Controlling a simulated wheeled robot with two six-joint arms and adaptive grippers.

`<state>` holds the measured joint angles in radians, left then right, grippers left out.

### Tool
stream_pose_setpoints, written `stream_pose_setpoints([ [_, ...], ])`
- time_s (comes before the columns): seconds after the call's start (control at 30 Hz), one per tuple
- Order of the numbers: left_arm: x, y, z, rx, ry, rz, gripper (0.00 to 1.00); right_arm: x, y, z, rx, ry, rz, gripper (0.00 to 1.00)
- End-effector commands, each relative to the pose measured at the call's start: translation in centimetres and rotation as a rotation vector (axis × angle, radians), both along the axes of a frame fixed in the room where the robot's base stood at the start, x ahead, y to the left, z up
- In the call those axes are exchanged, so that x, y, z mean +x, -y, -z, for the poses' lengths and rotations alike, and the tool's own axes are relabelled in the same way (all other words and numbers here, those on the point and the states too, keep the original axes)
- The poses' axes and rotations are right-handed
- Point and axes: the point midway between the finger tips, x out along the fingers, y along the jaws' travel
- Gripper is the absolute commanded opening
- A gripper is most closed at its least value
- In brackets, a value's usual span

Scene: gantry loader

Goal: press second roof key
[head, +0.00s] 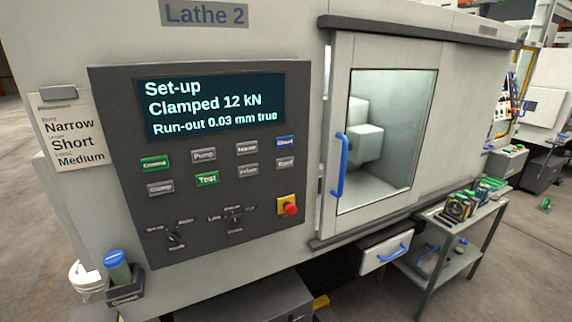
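The machine marked "Lathe 2" carries a dark control panel (210,215) with a lit screen (215,105) reading "Set-up, Clamped 12 kN, Run-out 0.03 mm true". Below the screen are two rows of keys. The upper row has a green key (155,163), a grey "Pump" key (204,155), a grey key (247,148) and a blue key (285,142). The lower row has a grey "Clamp" key (160,188), a green "Test" key (207,179) and two grey keys (249,170) (286,162) with blurred labels. I cannot make out a roof label. Neither gripper shows.
A red stop knob (290,210) and rotary switches (175,238) sit below the keys. The glazed door (400,140) with blue handle (340,165) is shut. A cup holder (125,290) juts out lower left; a trolley (437,273) stands right. Space before the keys is clear.

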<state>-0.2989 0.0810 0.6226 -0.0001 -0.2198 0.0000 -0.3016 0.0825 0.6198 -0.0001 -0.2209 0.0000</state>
Motion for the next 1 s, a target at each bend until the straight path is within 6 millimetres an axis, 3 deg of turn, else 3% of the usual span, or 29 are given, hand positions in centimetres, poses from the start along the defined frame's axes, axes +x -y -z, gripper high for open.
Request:
stream_pose_setpoints([
  [0.13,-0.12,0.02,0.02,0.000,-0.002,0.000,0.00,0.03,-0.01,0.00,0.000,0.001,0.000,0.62],
  [1.0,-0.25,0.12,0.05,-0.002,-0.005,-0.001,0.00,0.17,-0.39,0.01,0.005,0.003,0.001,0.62],
])
